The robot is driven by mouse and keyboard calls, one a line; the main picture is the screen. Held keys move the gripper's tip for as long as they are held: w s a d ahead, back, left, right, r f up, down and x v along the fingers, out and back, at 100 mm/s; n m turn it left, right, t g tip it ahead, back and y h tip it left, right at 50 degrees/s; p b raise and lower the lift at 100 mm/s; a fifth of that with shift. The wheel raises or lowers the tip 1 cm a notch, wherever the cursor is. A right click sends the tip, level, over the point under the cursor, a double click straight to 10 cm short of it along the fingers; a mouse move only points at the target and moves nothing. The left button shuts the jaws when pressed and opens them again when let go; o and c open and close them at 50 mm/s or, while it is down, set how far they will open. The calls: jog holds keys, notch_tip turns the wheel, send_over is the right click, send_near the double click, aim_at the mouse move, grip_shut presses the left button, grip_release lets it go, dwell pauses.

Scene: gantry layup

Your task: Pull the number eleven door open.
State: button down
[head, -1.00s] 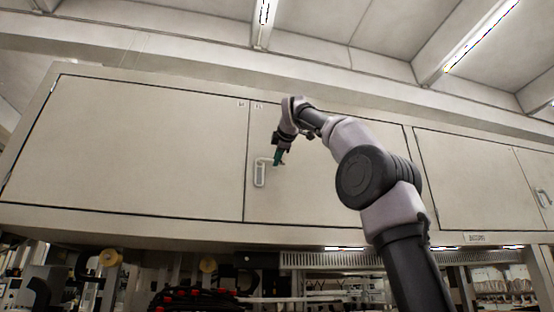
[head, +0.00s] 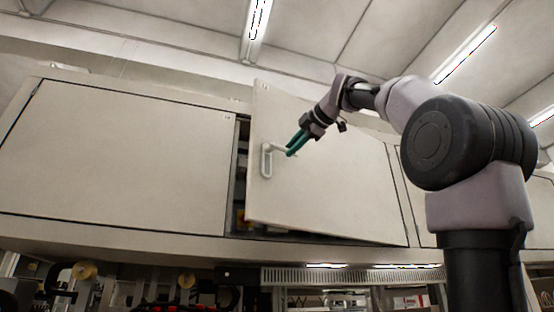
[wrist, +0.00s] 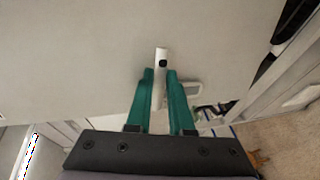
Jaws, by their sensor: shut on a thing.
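The cabinet door (head: 325,195) in the middle of the head view stands partly open, its left edge swung out from the frame and its right side still at the cabinet. A small label sits at its top left corner, too small to read. A pale lever handle (head: 267,160) is on its left side. My gripper (head: 292,150) has green fingers shut on the handle. In the wrist view the gripper (wrist: 160,85) has the handle's white bar (wrist: 161,62) between its fingers, with the door's flat face (wrist: 80,50) ahead.
A closed cabinet door (head: 120,150) is at the left. The dark gap (head: 241,180) beside the open door shows part of the cabinet's inside. Shelves and equipment (head: 190,290) stand below the cabinets. Lights hang from the ceiling.

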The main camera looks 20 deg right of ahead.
jog(key=s+d, duration=0.4)
jog(key=s, duration=0.5)
jog(key=shift+d+n+y, duration=0.25)
jog(key=shift+n+y, duration=0.05)
jog(key=c, duration=0.8)
grip_release()
jog(key=shift+d, duration=0.1)
jog(key=v, duration=1)
jog(key=shift+s+r, duration=0.15)
jog(key=shift+s, duration=0.15)
jog(key=shift+d, duration=0.1)
